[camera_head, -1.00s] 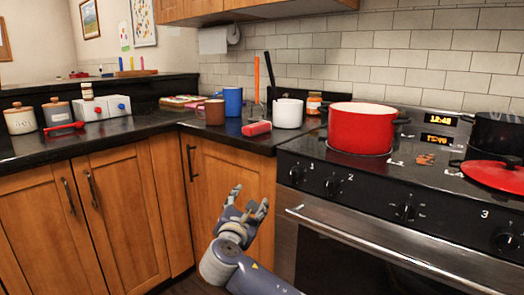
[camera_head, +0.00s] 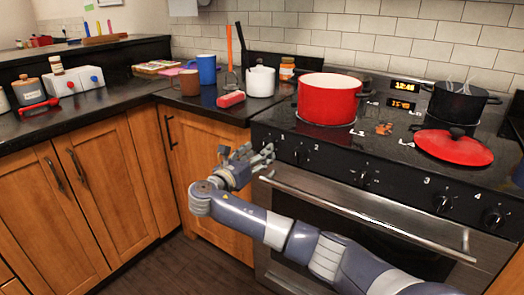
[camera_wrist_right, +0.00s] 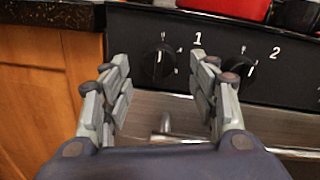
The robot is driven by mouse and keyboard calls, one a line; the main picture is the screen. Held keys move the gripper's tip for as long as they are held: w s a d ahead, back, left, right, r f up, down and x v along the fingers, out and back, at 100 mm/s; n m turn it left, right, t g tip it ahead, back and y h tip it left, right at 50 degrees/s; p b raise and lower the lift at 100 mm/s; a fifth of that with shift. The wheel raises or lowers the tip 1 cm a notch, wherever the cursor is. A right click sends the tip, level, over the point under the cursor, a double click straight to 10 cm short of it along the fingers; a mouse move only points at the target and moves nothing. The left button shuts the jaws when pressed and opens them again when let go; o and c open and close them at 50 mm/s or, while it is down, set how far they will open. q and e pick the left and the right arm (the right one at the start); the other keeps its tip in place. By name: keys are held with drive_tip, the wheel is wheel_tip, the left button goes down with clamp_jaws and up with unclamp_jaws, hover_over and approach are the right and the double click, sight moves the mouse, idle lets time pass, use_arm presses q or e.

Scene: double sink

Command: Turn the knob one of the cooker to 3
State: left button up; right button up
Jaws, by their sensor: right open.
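The cooker's (camera_head: 400,190) black front panel carries a row of black knobs. Knob one (camera_wrist_right: 159,60), beside the printed 1, is upright in the right wrist view, below the cooktop edge. Its dial setting is too small to read. In the head view, my right gripper's fingers partly cover knob one's area. My right gripper (camera_wrist_right: 162,82) is open and empty, its fingers spread left and right in front of knob one, seemingly not touching it. Knob two (camera_wrist_right: 240,70) is just right of the right fingers. My left gripper is not in view.
The steel oven handle (camera_head: 370,215) runs below the knobs. A red pot (camera_head: 329,102), a black pot (camera_head: 458,103) and a red lid (camera_head: 453,148) are on the cooktop. The wooden cabinet (camera_head: 205,160) is left of the cooker. The floor in front is clear.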

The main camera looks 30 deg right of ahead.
sight(264, 147)
drive_tip(key=shift+x, duration=1.75)
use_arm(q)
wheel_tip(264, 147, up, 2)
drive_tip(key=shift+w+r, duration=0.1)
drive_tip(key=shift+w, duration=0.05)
use_arm(e)
drive_tip(key=c, duration=1.1)
